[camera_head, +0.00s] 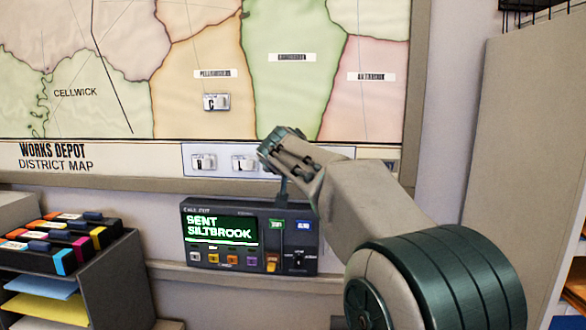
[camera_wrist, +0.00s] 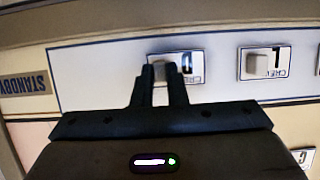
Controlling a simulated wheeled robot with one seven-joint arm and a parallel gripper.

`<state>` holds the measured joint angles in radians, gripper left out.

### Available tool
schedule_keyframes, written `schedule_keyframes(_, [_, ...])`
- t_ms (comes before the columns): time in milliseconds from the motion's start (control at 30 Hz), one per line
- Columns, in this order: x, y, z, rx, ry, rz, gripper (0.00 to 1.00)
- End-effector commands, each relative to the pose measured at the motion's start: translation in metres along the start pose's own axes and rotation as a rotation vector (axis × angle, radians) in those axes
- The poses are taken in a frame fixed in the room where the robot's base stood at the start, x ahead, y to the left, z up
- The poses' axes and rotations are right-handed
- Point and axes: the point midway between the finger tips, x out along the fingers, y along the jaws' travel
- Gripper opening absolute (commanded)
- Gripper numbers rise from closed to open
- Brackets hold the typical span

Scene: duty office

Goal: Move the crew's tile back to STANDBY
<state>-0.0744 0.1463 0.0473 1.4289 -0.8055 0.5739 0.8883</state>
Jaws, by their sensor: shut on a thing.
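In the wrist view, which is upside down, my gripper (camera_wrist: 161,76) is shut on the pale knob of a white tile (camera_wrist: 190,68). The tile has a dark letter, partly hidden by a finger. It sits over the white STANDBY strip (camera_wrist: 105,80); I cannot tell if it touches. The STANDBY label (camera_wrist: 25,85) is left of it there. In the head view my gripper (camera_head: 272,150) is at the right part of the strip (camera_head: 193,172) and hides the held tile.
An L tile (camera_head: 244,163) and another tile (camera_head: 204,162) sit on the strip. A C tile (camera_head: 216,102) is on the orange map district. The console (camera_head: 190,235) below reads "SENT SILTBROOK". A shelf with colourful boxes (camera_head: 40,262) stands at left, a beige panel (camera_head: 515,150) at right.

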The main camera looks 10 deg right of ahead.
Motion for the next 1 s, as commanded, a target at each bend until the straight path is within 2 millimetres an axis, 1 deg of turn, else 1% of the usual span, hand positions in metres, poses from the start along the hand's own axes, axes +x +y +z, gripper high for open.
schedule_keyframes(467, [-0.0025,0.0,-0.0002,-0.001,0.001,0.0,0.0])
schedule_keyframes(1000, [0.0031,0.0002,-0.002,-0.001,0.0,0.0,0.0])
